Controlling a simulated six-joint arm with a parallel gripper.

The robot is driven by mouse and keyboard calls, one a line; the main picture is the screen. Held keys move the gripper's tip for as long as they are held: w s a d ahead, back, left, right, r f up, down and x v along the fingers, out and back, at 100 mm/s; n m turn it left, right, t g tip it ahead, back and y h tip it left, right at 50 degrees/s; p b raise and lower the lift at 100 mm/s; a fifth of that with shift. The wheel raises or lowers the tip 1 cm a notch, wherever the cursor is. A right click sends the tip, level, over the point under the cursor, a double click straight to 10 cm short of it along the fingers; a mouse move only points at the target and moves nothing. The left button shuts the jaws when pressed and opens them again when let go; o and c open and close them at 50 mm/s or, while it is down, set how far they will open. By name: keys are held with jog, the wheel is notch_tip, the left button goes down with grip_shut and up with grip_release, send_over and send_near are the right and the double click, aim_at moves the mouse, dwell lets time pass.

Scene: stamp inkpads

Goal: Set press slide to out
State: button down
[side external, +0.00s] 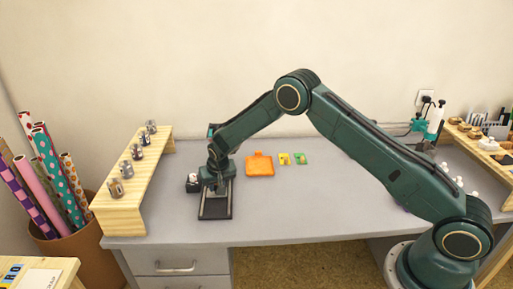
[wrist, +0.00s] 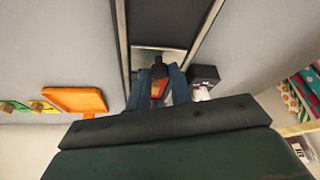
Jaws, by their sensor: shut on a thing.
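The press slide (wrist: 175,20) is a dark track between two pale metal rails. In the side view its frame (side external: 215,213) lies flat on the desk and runs toward the front edge. My gripper (wrist: 158,88) points down at the rear part of the track; it also shows in the side view (side external: 220,184). Its two blue fingers are shut on a dark upright knob (wrist: 158,68). A pale metal plate (wrist: 145,54) lies beside the knob, across the track. A small red and orange patch shows between the fingers. My gripper hides part of the slide's rear end.
A black box (side external: 193,183) with a white part stands close left of the track. An orange pad (side external: 260,164), a yellow card (side external: 284,158) and a green card (side external: 301,158) lie to the right. A wooden shelf (side external: 155,165) with several stamps stands at left. The desk right of the track's front is clear.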

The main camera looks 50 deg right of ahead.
jog(key=shift+s+a, duration=3.2)
jog(key=shift+a, duration=0.05)
jog(key=c, duration=1.3)
grip_release()
jog(key=shift+o, duration=0.2)
jog(key=shift+r, duration=0.2)
jog(key=shift+s+r, duration=0.2)
jog(key=shift+r, duration=0.3)
jog(key=v, duration=1.2)
jog(key=shift+s+r, duration=0.2)
